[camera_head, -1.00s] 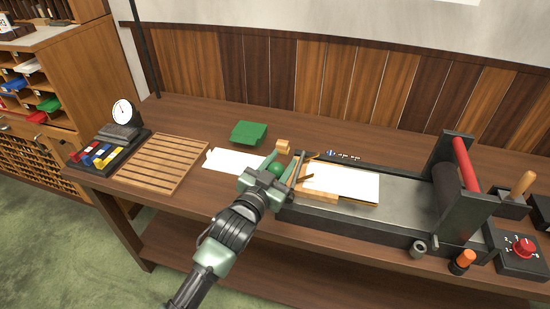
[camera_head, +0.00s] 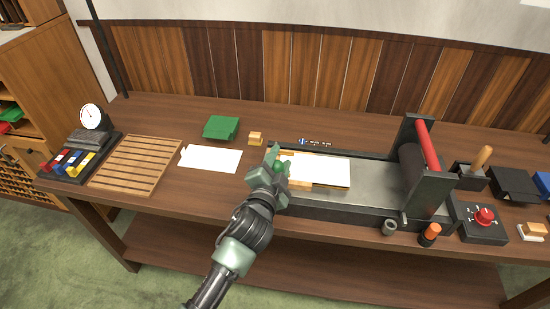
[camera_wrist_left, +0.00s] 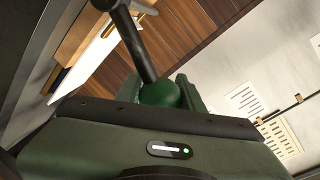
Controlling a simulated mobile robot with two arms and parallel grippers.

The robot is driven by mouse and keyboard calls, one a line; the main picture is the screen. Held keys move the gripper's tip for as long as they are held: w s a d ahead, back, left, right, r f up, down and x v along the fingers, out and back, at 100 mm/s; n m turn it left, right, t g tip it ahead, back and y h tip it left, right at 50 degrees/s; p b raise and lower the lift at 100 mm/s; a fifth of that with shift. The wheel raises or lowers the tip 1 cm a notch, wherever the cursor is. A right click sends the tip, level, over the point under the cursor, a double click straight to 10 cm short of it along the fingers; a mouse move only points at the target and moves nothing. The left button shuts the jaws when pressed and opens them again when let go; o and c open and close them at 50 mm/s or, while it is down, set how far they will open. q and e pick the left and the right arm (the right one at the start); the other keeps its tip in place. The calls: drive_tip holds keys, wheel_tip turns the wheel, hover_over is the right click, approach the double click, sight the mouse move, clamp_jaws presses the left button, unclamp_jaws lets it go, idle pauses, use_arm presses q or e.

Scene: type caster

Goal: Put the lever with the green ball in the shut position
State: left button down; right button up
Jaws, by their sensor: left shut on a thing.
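The lever's green ball (camera_head: 284,168) is at the left end of the proof press bed (camera_head: 375,180). My left gripper (camera_head: 277,162) is shut on it, reaching in from the front. In the left wrist view the green ball (camera_wrist_left: 160,94) sits between the fingers, and the dark lever rod (camera_wrist_left: 134,42) runs from it up toward the top of the picture. In the head view the gripper mostly hides the rod, and its exact angle cannot be told. My right gripper is not in view.
A white sheet on a wooden block (camera_head: 325,168) lies on the bed just right of the gripper. The roller with a red bar (camera_head: 427,145) stands further right. A white paper (camera_head: 210,158), a green piece (camera_head: 221,127) and a slatted wooden rack (camera_head: 137,163) lie to the left.

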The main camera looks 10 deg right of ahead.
use_arm(q)
drive_tip(key=shift+d, duration=0.1)
idle(0.4)
drive_tip(key=c, duration=0.9)
unclamp_jaws()
drive_tip(key=shift+d, duration=0.1)
drive_tip(key=f+b+v, duration=0.1)
drive_tip(key=v, duration=0.6)
drive_tip(key=shift+s+r, duration=0.4)
drive_tip(key=shift+r, duration=0.05)
